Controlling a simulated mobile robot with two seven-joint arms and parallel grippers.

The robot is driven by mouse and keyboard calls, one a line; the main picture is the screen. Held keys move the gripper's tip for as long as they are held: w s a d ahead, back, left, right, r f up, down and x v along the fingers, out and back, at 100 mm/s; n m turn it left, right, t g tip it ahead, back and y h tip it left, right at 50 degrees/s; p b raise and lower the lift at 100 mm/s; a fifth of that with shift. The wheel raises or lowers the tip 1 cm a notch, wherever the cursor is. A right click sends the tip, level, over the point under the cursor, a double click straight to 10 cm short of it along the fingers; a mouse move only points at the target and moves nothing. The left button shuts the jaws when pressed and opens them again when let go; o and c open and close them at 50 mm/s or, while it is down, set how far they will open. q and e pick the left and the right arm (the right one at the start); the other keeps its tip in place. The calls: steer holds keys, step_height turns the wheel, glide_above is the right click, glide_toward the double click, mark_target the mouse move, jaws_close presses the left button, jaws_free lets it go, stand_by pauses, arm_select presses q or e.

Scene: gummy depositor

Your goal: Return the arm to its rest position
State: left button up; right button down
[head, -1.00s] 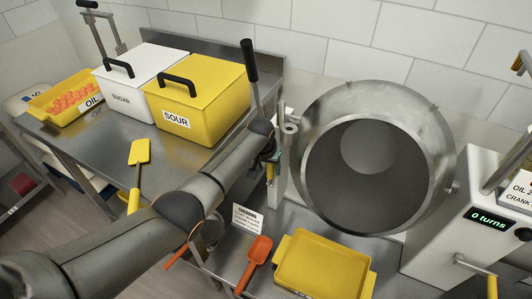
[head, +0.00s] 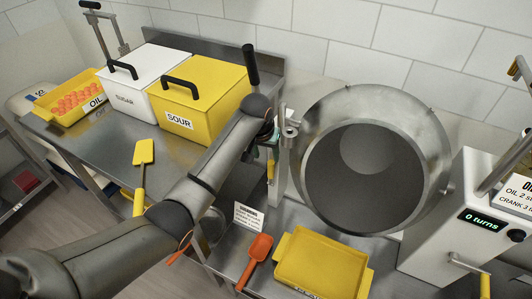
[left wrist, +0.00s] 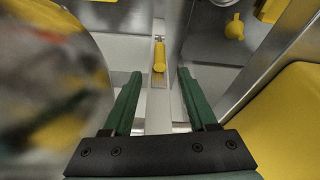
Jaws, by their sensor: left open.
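My left arm (head: 205,180) reaches in from the lower left across the front of the metal table. In the head view its gripper (head: 270,140) is beside the steel drum and partly hidden behind the wrist. In the left wrist view the left gripper (left wrist: 160,88) is open, with its two green fingers apart and nothing between them. A yellow handle (left wrist: 159,57) on a metal strip shows beyond the fingers. My right gripper is not in view.
The steel drum (head: 432,165) is close right of the gripper. The yellow SOUR bin (head: 222,92) and white SUGAR bin (head: 140,72) stand left. A yellow tray (head: 322,264) and orange scoop (head: 260,247) lie in front. A crank machine (head: 450,240) stands at right.

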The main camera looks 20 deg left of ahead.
arm_select(q)
steer(key=s+f+m+t+h, duration=0.1)
steer(key=s+f+t+h, duration=0.15)
steer(key=s+f, duration=1.1)
steer(key=s+a+f+m+t, duration=0.1)
steer(key=s+t, duration=0.2)
steer(key=s, duration=1.3)
steer(key=shift+s+f, duration=0.15)
steer(key=shift+s, duration=0.25)
steer(key=shift+t, duration=0.25)
